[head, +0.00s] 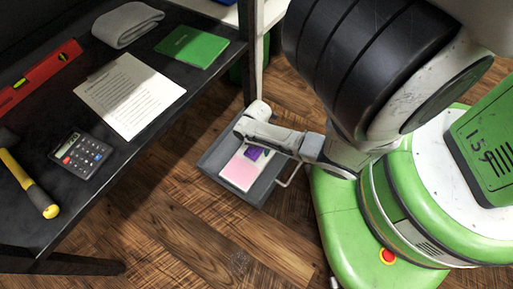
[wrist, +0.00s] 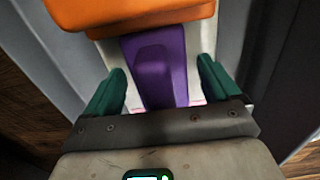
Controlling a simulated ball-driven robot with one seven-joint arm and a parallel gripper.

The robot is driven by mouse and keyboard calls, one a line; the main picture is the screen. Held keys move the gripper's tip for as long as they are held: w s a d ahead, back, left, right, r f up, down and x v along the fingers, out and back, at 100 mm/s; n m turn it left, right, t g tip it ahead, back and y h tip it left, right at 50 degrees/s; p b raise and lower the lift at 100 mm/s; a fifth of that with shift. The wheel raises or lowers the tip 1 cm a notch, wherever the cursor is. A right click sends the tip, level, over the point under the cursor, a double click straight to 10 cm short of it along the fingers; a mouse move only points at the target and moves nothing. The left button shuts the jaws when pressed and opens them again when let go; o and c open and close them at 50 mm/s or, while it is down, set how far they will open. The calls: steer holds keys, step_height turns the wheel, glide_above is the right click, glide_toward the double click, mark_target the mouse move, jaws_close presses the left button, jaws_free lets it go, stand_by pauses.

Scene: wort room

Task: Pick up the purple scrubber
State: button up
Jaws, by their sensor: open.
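The purple scrubber (wrist: 158,68) lies between the two green fingers of my gripper (wrist: 161,72) in the wrist view. The fingers are open, one on each side of it, with gaps showing. In the head view the scrubber (head: 254,153) is a small purple patch inside a grey bin (head: 211,163) on the floor, partly hidden by my wrist. It appears to lie on or over a white and pink item (head: 239,172). My gripper reaches down into the bin.
An orange object (wrist: 130,12) lies just beyond the scrubber in the wrist view. The bin's walls (wrist: 234,40) rise close beside my gripper. A black table (head: 150,155) left of the bin holds a calculator (head: 80,154), paper, a red level and a green book.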

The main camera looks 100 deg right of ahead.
steer(key=c, duration=1.3)
step_height(320, 180, up, 10)
steer(key=p, duration=0.6)
